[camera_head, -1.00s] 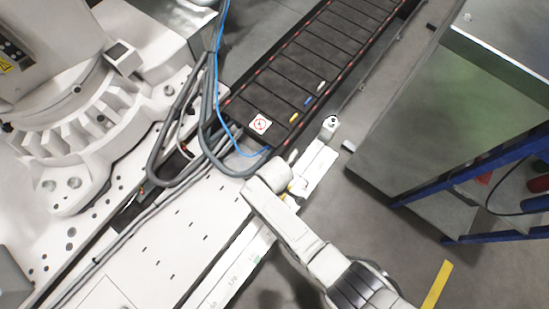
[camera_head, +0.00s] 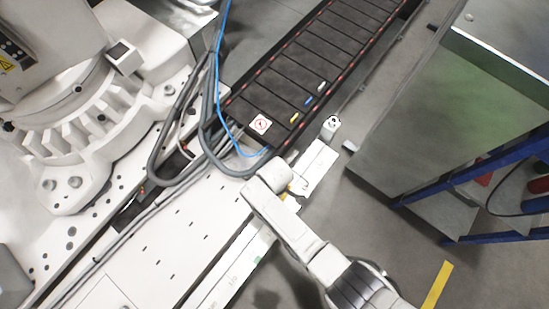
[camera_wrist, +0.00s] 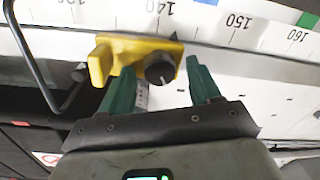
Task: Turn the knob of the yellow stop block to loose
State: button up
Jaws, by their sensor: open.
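The yellow stop block (camera_wrist: 128,47) sits at the scale rail in the wrist view, below the printed numbers 140 and 150. Its black round knob (camera_wrist: 160,68) faces my camera and carries a pale pointer line. My gripper (camera_wrist: 165,85) has two green fingers, spread apart with the knob between and just beyond their tips. I cannot tell whether either finger touches the knob. In the head view only a small bit of yellow (camera_head: 284,195) shows beside my wrist, and my arm hides most of the block and the fingers.
The white scale rail (camera_wrist: 210,22) runs across the wrist view, with a green mark (camera_wrist: 307,20) near 160. A dark curved tube (camera_wrist: 22,45) stands left of the block.

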notch_tip(320, 180, up, 11)
jog(key=p, duration=0.3)
jog(key=shift+w, duration=0.25)
jog(key=shift+d+f, duration=0.1)
jog(key=shift+d, duration=0.05)
dwell(0.4)
